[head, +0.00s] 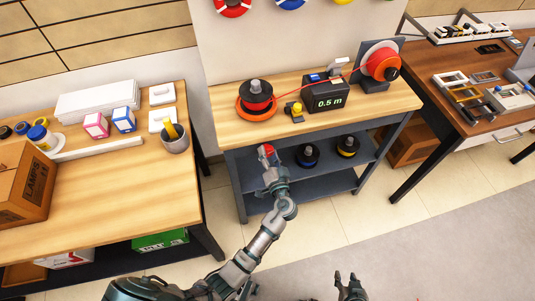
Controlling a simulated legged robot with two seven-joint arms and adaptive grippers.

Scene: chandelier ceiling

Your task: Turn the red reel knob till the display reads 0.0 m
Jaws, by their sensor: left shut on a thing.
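My right gripper (347,279) is low in the picture, open and empty.
A small yellow-topped device (296,109) stands between red reel and display. A table (150,197) with boxes and a grey cup (175,141) is at left. A brown desk (450,120) is at right.

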